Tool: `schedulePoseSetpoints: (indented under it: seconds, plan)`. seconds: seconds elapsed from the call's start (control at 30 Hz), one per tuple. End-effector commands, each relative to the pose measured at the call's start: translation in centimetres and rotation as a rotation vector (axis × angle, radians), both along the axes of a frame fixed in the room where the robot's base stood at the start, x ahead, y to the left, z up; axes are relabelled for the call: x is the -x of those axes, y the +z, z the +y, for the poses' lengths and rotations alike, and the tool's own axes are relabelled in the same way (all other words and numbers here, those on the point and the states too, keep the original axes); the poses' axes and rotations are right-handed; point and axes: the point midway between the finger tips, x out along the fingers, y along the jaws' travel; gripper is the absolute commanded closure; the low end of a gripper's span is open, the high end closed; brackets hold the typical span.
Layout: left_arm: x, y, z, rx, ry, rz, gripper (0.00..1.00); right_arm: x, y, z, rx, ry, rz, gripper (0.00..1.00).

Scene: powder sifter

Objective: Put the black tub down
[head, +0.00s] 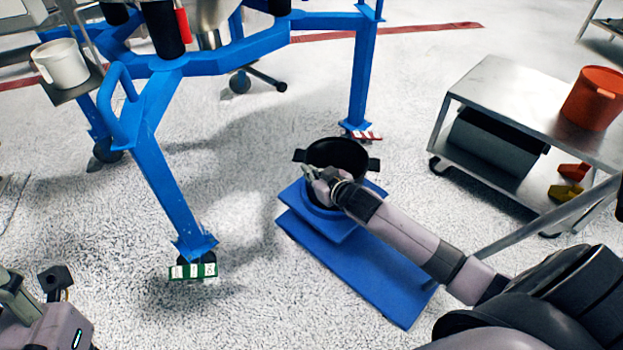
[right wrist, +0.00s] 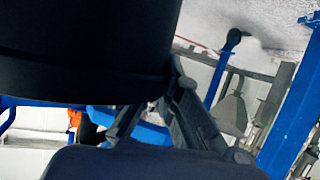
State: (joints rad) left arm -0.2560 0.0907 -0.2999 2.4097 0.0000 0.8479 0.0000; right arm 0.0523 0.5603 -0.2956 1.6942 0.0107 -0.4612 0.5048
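The black tub (head: 345,154) is a round open container with side lugs, upright over the blue stepped stand (head: 375,275) in the head view. Its underside is hidden, so I cannot tell whether it touches the stand. My right gripper (head: 316,178) is at the tub's near left side and appears shut on it. In the right wrist view the tub (right wrist: 85,50) fills the upper left, with my right gripper's fingers (right wrist: 158,105) against its lower edge; their tips are partly hidden. My left gripper (head: 38,288) is at the bottom left, fingers apart and empty.
A blue frame (head: 165,180) stands on the left, with feet on the floor. A white tub (head: 61,66) sits on a small shelf at the upper left. A metal cart (head: 500,85) with an orange bucket (head: 594,98) is at right.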

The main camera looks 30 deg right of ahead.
Motion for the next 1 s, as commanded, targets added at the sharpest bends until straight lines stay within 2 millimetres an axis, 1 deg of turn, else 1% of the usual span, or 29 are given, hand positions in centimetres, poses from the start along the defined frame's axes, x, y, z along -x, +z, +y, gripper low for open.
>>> schedulePoseSetpoints:
  seconds: [0.07, 0.4, 0.43, 0.7, 1.0]
  plan:
    - [-0.07, 0.03, -0.03, -0.001, 0.000, -0.010, 0.60, -0.09, -0.42, 0.04, 0.001, 0.001, -0.006, 1.00]
    - [-0.10, 0.15, -0.06, -0.001, 0.000, -0.009, 0.60, -0.09, -0.54, 0.03, 0.001, 0.001, -0.005, 1.00]
    - [-0.10, 0.16, -0.06, -0.001, 0.000, -0.009, 0.60, -0.02, -0.65, 0.02, 0.000, 0.000, -0.001, 0.94]
    - [-0.08, 0.17, -0.06, -0.001, 0.000, -0.010, 0.60, -0.02, -0.62, 0.01, 0.001, 0.000, -0.001, 0.76]
    - [-0.09, 0.19, -0.06, -0.001, -0.001, -0.010, 0.60, -0.03, -0.55, 0.00, 0.001, 0.001, -0.002, 0.75]
